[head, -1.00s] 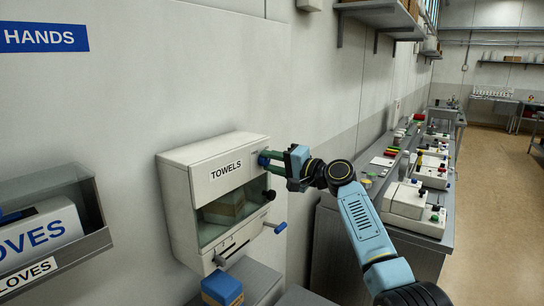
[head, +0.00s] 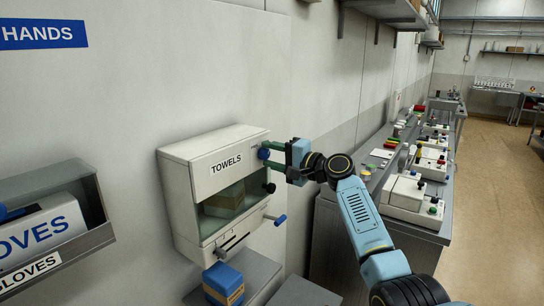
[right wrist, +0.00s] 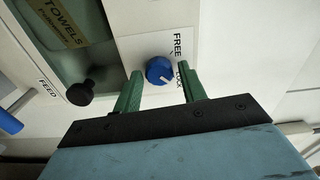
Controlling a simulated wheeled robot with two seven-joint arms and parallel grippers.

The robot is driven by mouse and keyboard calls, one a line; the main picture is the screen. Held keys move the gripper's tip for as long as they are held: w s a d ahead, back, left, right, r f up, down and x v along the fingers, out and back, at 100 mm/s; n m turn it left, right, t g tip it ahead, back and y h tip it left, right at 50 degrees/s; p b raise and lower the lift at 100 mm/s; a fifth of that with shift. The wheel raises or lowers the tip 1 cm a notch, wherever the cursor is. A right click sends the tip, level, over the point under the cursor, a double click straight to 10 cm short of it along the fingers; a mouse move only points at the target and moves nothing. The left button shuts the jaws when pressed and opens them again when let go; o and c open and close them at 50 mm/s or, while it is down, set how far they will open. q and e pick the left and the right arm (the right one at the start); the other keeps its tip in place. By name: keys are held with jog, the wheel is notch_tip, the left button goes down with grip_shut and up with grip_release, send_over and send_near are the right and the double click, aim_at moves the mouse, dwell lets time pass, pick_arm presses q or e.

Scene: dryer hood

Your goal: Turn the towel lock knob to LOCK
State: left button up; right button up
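The white towel dispenser (head: 185,160) hangs on the wall, its front marked TOWELS. Its blue lock knob (head: 263,153) is on the right side. In the right wrist view the round knob (right wrist: 160,70) has a white pointer mark slanting down and right, beside the printed words FREE (right wrist: 177,45) and LOCK (right wrist: 181,84). My right gripper (head: 279,154) is at the knob. In the right wrist view its green fingers (right wrist: 160,83) are open, one on each side of the knob, with visible gaps. My left gripper is not in view.
A black knob (right wrist: 80,92) and a blue-tipped feed lever (head: 280,220) are close below the lock knob. A blue box (head: 223,284) stands on a ledge under the dispenser. A glove holder (head: 50,240) is at left, a long bench (head: 400,220) at right.

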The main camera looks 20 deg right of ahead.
jog(key=shift+o, duration=0.9)
jog(key=shift+s, duration=0.1)
jog(key=shift+s+d+f, duration=0.1)
jog(key=shift+s+d, duration=0.15)
jog(key=b+v, duration=0.3)
jog(key=v, duration=0.9)
jog(key=shift+s+d, duration=0.2)
